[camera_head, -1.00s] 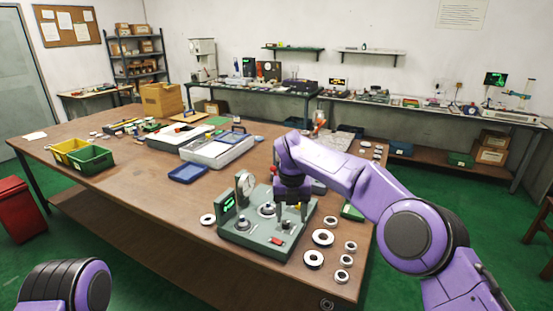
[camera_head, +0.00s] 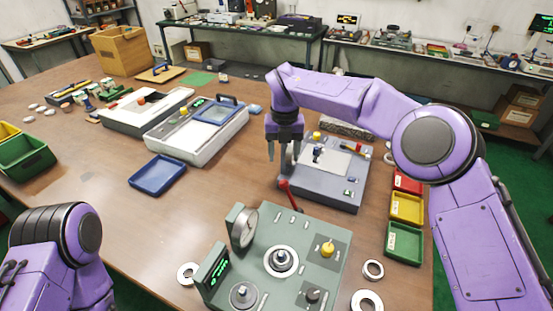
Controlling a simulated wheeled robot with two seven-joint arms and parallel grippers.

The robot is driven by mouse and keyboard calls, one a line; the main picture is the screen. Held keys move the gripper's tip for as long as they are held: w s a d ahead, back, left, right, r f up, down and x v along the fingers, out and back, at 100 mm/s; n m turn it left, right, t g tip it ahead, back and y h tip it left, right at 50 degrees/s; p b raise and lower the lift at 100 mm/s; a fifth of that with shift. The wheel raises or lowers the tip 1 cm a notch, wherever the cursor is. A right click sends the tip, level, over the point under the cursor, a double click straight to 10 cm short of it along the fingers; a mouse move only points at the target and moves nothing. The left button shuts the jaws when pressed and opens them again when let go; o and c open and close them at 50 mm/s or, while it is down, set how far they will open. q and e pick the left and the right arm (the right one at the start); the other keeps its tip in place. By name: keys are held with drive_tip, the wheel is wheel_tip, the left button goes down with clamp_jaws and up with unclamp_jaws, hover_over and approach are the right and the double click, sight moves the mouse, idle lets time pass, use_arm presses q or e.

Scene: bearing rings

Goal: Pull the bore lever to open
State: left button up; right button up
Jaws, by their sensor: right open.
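A green-grey gauge fixture (camera_head: 300,222) stands at the front of the table, with a round dial (camera_head: 244,229), a green-lit display (camera_head: 214,276), ring seats, a yellow knob (camera_head: 327,249) and a black knob (camera_head: 313,296). A red-handled lever (camera_head: 288,191) stands tilted just behind it, beside a blue-grey fixture (camera_head: 340,190). I cannot tell for sure which handle is the bore lever. My right gripper (camera_head: 279,158) is open and empty, pointing down behind and above the red lever, apart from it. My left gripper is out of view; only my left arm shows.
Red, yellow and green bins (camera_head: 404,243) stand to the right. A blue tray (camera_head: 158,174) and a white tray unit (camera_head: 160,137) are to the left. The table between blue tray and gauge fixture is clear.

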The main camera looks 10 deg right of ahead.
sight(284, 181)
drive_tip(key=f+p, duration=0.1)
drive_tip(key=f, duration=0.1)
drive_tip(key=s+f, duration=0.1)
drive_tip(key=f, duration=0.1)
drive_tip(key=s+f+p, duration=0.1)
drive_tip(key=shift+s+f+p, duration=0.1)
drive_tip(key=shift+f+p, duration=0.2)
drive_tip(key=shift+f, duration=0.1)
drive_tip(key=f, duration=0.1)
drive_tip(key=w+f, duration=0.1)
drive_tip(key=f, duration=0.1)
drive_tip(key=w+f, duration=0.1)
drive_tip(key=shift+w+f+p, duration=0.15)
drive_tip(key=shift+f+p, duration=0.25)
drive_tip(key=shift+d+f, duration=0.1)
drive_tip(key=shift+d, duration=0.05)
drive_tip(key=shift+s+r, duration=0.3)
drive_tip(key=shift+s, duration=0.1)
drive_tip(key=shift+s+r, duration=0.1)
drive_tip(key=c, duration=0.5)
clamp_jaws()
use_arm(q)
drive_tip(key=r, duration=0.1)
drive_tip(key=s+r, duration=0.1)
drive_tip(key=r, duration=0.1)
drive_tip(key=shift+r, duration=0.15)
